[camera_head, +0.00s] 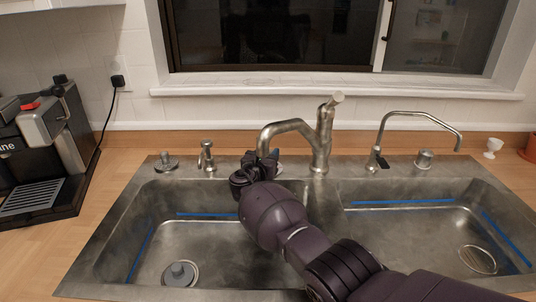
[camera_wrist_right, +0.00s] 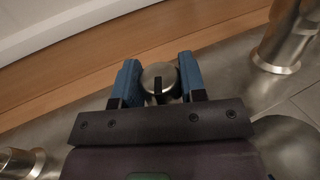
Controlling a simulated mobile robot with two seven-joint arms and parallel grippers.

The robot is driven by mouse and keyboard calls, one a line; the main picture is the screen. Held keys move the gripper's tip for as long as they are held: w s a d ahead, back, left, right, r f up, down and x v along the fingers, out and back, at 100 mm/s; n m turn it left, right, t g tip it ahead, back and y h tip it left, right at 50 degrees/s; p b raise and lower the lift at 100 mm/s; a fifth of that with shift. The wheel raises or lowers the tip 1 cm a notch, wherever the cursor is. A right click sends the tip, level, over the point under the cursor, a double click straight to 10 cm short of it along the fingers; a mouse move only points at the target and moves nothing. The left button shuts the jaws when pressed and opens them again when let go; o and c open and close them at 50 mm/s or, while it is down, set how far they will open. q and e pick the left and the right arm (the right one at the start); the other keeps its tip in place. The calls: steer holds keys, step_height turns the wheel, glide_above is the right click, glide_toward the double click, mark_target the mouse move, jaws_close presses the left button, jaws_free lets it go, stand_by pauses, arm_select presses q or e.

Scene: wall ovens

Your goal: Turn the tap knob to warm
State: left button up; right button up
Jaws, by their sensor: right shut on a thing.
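The tap knob (camera_wrist_right: 158,75) is a round metal knob with a dark mark on its near side. It sits on the sink deck, between the two blue fingers of my right gripper (camera_wrist_right: 158,84). The right gripper is shut on it. In the head view, my right gripper (camera_head: 262,161) is at the back rim of the sink, left of the tap's base, and hides most of the knob. The metal tap (camera_head: 320,140) stands upright to the right of the gripper, its spout bent to the left above the gripper. My left gripper is out of view.
A soap dispenser (camera_head: 207,158) stands left of the gripper, a small deck fitting (camera_head: 166,163) farther left. A thin filter tap (camera_head: 415,113) is on the right. The coffee machine (camera_head: 47,145) is at far left. Both sink basins lie in front.

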steer(key=shift+r+n+t+y+p, duration=0.2)
steer(key=shift+n+t+y+p, duration=0.1)
steer(key=shift+n+y+p, duration=0.3)
steer(key=shift+d+n+y+p, duration=0.1)
steer(key=shift+n+y+p, duration=0.35)
steer(key=shift+y, duration=0.55)
steer(key=shift+n+y, duration=0.35)
steer(key=shift+y, duration=0.15)
steer(key=n+y, duration=0.2)
steer(key=y, duration=0.1)
steer(key=shift+f+t, duration=0.15)
steer(key=shift+t, duration=0.15)
steer(key=shift+n+y, duration=0.6)
steer(key=shift+y, duration=0.4)
steer(key=o, duration=0.9)
steer(key=shift+p, duration=0.3)
